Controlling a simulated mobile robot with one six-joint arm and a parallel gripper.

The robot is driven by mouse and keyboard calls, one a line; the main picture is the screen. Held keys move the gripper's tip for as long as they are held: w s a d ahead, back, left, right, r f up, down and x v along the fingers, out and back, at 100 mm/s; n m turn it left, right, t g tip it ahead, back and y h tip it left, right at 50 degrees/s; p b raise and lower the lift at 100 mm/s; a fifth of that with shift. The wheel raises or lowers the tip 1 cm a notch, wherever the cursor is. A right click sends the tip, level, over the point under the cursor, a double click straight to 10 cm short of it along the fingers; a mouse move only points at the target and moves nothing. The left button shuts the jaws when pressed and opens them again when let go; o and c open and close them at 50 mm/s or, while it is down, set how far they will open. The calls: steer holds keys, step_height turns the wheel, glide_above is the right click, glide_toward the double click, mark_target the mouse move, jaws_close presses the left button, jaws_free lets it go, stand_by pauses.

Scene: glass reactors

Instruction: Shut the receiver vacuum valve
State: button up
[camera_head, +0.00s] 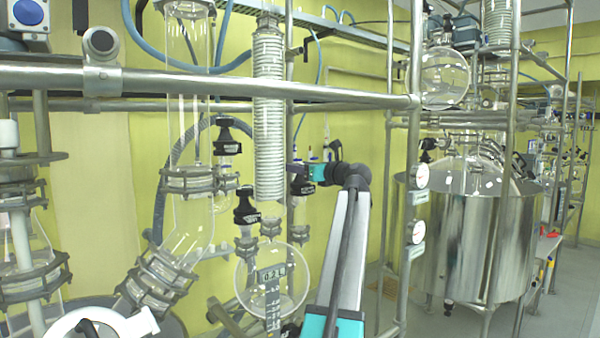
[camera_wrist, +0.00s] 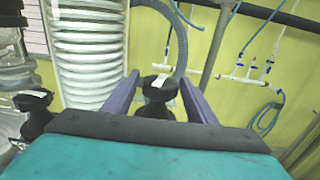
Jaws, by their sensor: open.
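My gripper (camera_head: 300,166) is open, with its teal body at the end of my arm, close behind the coiled glass column. In the wrist view the two purple fingers (camera_wrist: 159,82) stand on either side of a black valve handle (camera_wrist: 160,97) with a white label on top. There is a visible gap on each side, and the valve's lower part is hidden by the gripper body. In the head view a black valve (camera_head: 302,187) shows just below the gripper. I cannot tell from a label which valve is the receiver vacuum valve. The round receiver flask (camera_head: 272,285) hangs lower down.
Another black valve (camera_head: 245,208) sits above the flask, and one (camera_head: 228,136) is higher left. The coiled column (camera_head: 269,120) stands close beside the gripper. A steel rail (camera_head: 250,88) crosses in front. Blue hoses (camera_wrist: 265,118) hang on the yellow wall.

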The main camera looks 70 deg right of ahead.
steer(key=shift+d+r+n+t+y, duration=0.1)
steer(key=shift+n+t+y, duration=0.45)
steer(key=shift+n+y, duration=0.55)
steer(key=shift+d+n+t+y, duration=0.1)
steer(key=shift+n+t+y, duration=0.55)
steer(key=shift+y, duration=0.85)
steer(key=shift+a+n+y, duration=0.2)
steer(key=shift+n+y, duration=0.25)
steer(key=shift+y, duration=0.15)
steer(key=c, duration=0.9)
steer(key=shift+o, duration=0.2)
steer(key=shift+a+p, duration=0.1)
steer(key=shift+p, duration=0.25)
steer(key=shift+a+m+h+p, duration=0.1)
steer(key=shift+m+h+p, duration=0.35)
steer(key=shift+h, duration=0.15)
steer(key=shift+h, duration=0.3)
steer(key=shift+m+g+h+p, duration=0.9)
steer(key=shift+m+h+p, duration=0.45)
steer(key=shift+h+p, duration=0.35)
